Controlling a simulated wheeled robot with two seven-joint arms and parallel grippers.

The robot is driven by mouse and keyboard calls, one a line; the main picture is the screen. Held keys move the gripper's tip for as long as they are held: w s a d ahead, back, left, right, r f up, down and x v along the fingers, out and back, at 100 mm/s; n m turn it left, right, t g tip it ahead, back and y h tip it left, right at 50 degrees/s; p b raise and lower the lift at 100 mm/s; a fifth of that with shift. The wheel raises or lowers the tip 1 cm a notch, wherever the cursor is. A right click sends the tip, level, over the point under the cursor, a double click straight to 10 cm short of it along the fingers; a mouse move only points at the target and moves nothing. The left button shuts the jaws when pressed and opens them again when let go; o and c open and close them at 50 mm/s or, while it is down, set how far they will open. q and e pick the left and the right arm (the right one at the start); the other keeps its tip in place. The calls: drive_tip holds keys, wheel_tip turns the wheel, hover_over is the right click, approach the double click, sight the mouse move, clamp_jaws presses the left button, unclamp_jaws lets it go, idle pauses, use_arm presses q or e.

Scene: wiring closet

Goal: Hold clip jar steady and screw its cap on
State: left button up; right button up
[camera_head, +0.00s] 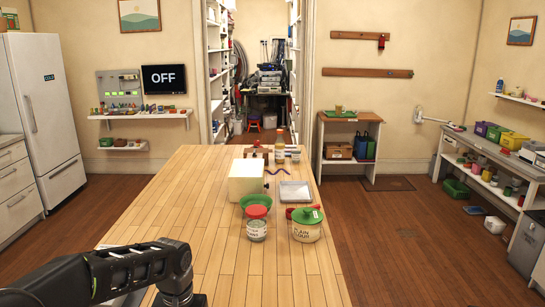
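A small clear jar with a white label (257,230) stands upright on the wooden table, right of centre. Its label is too small to read surely, but it looks like the clip jar. A red cap (257,212) sits on its top; I cannot tell whether it is screwed down. Another small red thing (290,212) shows partly behind the green-lidded pot, and I cannot tell what it is. My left arm comes in at the lower left, well short of the jar. Its end is cut off by the bottom edge, so no fingertips show. My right gripper is out of view.
A cream pot with a green lid (306,232) stands just right of the jar. A green bowl (249,204) is close behind it. A white box (246,184) and grey tray (296,195) stand farther back. The table's (205,215) left and front areas are clear.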

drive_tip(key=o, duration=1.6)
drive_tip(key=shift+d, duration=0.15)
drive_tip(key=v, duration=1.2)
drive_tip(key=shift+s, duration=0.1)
